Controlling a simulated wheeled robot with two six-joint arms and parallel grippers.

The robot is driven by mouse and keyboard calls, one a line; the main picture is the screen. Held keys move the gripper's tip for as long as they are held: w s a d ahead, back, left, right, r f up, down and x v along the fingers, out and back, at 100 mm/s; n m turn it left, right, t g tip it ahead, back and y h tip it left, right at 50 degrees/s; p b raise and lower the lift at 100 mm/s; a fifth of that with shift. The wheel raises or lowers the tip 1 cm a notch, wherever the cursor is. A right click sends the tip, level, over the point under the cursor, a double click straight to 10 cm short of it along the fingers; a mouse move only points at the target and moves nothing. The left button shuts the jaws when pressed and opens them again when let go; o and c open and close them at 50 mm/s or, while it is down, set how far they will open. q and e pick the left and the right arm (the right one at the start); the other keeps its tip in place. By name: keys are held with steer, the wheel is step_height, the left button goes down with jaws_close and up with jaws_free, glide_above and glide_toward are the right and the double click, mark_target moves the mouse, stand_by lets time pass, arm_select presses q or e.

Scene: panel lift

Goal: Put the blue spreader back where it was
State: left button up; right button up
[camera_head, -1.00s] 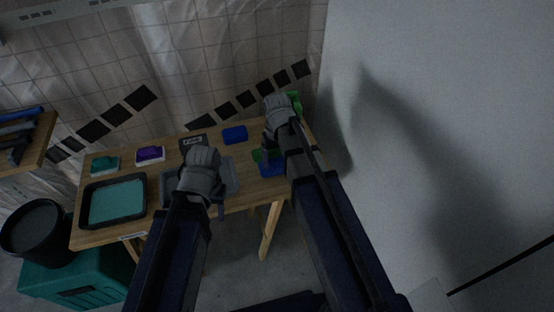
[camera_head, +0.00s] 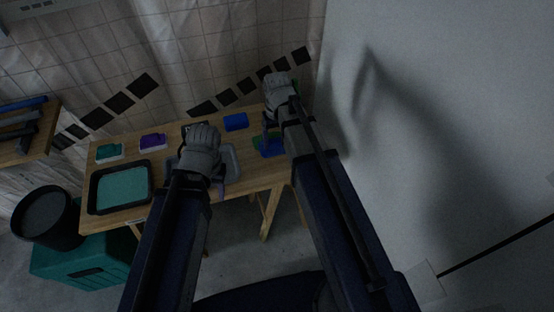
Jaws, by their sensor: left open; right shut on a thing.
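The blue spreader (camera_head: 271,149) shows as a blue piece just below my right gripper, near the right end of the wooden table. My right gripper (camera_head: 268,133) is shut on it; the gripper body hides most of the grip. A green thing shows directly behind the blue piece, partly hidden. I cannot tell whether the blue piece touches the table. My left gripper (camera_head: 190,160) is open over the grey tray (camera_head: 232,158) at the table's middle, and hides much of that tray.
On the wooden table (camera_head: 250,180) are a teal-filled black tray (camera_head: 120,188), a teal block (camera_head: 109,152), a purple block (camera_head: 152,141) and a blue block (camera_head: 235,121). A black bucket (camera_head: 45,215) stands left. A pale wall (camera_head: 440,130) rises close on the right.

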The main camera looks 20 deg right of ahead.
steer(key=shift+f+b, duration=4.4)
steer(key=shift+f, duration=0.35)
steer(key=shift+f, duration=0.2)
steer(key=o, duration=1.3)
steer(key=shift+r, duration=0.1)
step_height(320, 180, up, 12)
steer(key=p, duration=1.2)
steer(key=shift+r, duration=0.2)
steer(key=s+a+n+h, duration=0.1)
steer(key=s+a+n, duration=0.2)
steer(key=s+a, duration=0.7)
steer(key=s, duration=0.4)
steer(key=shift+a, duration=0.25)
